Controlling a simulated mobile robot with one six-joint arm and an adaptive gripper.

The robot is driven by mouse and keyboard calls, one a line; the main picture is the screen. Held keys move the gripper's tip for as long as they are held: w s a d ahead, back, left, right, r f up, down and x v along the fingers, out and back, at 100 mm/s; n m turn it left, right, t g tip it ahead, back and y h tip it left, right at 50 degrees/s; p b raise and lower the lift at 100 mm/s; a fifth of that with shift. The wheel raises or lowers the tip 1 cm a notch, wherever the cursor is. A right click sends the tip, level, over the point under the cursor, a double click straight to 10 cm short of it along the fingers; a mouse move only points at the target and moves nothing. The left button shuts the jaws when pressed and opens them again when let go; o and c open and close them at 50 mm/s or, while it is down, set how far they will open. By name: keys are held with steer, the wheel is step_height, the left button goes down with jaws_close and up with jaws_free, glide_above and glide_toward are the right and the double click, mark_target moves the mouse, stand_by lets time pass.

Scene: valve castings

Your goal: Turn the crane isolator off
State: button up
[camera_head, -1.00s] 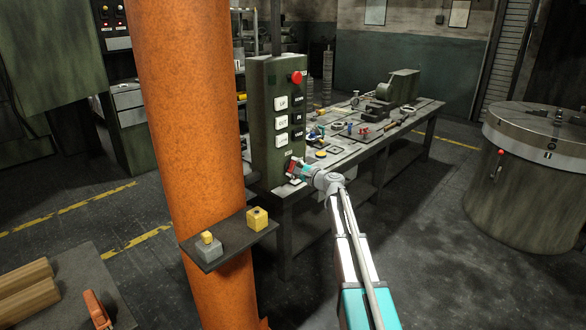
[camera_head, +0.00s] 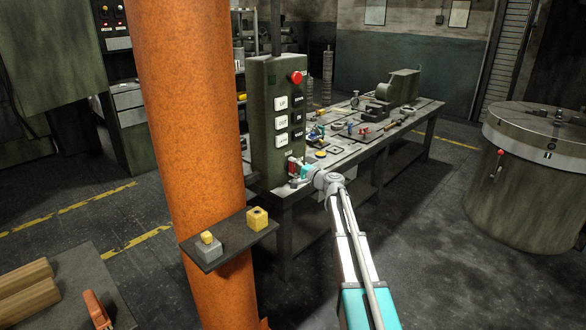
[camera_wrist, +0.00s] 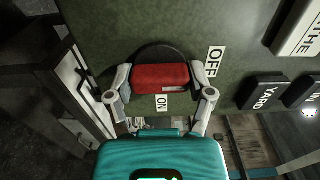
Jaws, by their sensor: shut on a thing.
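The crane isolator is a red handle (camera_wrist: 160,77) on a dark round plate (camera_wrist: 155,53) on the green control box (camera_head: 265,130). In the wrist view the handle lies level across the picture. An OFF label (camera_wrist: 213,61) sits at its right and an ON label (camera_wrist: 162,102) below it. The handle also shows as a small red patch low on the box in the head view (camera_head: 292,164). My gripper (camera_wrist: 160,80) is shut on the handle, one finger at each end. In the head view my gripper (camera_head: 299,172) partly covers the handle.
The box carries a red stop button (camera_head: 296,77) and white (camera_head: 281,103) and black (camera_head: 297,119) push buttons above the handle. An orange column (camera_head: 190,140) with a small shelf (camera_head: 222,257) stands left. A cluttered workbench (camera_head: 345,150) stands behind.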

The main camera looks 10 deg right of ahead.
steer(key=o, duration=1.1)
steer(key=shift+s, duration=0.1)
steer(key=v, duration=1.2)
